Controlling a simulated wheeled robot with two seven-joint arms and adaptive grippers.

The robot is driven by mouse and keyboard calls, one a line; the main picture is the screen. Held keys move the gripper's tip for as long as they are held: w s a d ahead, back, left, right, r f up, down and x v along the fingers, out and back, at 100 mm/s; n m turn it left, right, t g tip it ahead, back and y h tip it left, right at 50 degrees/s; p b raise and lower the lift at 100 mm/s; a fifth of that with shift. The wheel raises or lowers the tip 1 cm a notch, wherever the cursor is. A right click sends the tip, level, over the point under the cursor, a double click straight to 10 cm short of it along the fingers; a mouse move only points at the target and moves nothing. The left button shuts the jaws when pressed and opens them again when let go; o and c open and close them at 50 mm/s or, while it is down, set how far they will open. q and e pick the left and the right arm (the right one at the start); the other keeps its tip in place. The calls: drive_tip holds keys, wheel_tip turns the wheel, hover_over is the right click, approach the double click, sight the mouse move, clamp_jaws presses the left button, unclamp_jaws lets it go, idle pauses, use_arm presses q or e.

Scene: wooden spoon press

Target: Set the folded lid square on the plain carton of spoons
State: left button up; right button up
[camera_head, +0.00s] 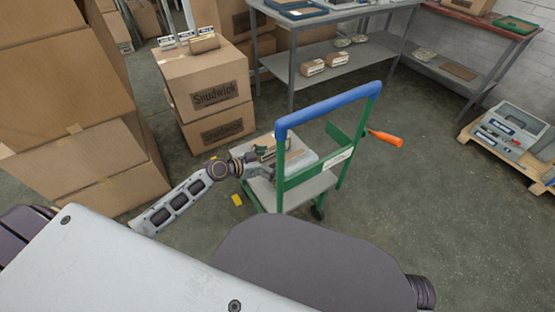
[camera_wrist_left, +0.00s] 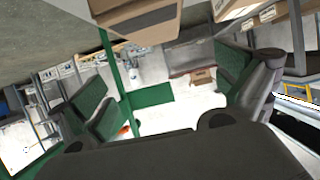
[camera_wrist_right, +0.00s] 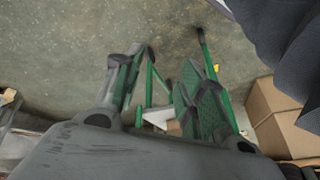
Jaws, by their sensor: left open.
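My left gripper (camera_head: 258,163) reaches in over the small green trolley. In the left wrist view its green-padded fingers (camera_wrist_left: 160,78) stand apart, with nothing seen held between them. A small brown cardboard piece (camera_head: 268,148) lies on the trolley's pale top beside the gripper; I cannot tell whether it is the plain carton or the folded lid. A small brown carton (camera_wrist_left: 202,75) shows beyond the fingers in the left wrist view. In the right wrist view my right gripper (camera_wrist_right: 167,72) has its fingers apart and appears empty. It is not visible in the head view.
The trolley has a blue handle (camera_head: 330,105), and an orange-handled thing (camera_head: 386,138) sticks out to its right. Large cartons (camera_head: 205,82) stand behind and left. Small labelled cartons (camera_head: 312,67) sit on a grey shelf (camera_head: 345,55).

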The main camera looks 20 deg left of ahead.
use_arm(q)
drive_tip(key=shift+v, duration=2.05)
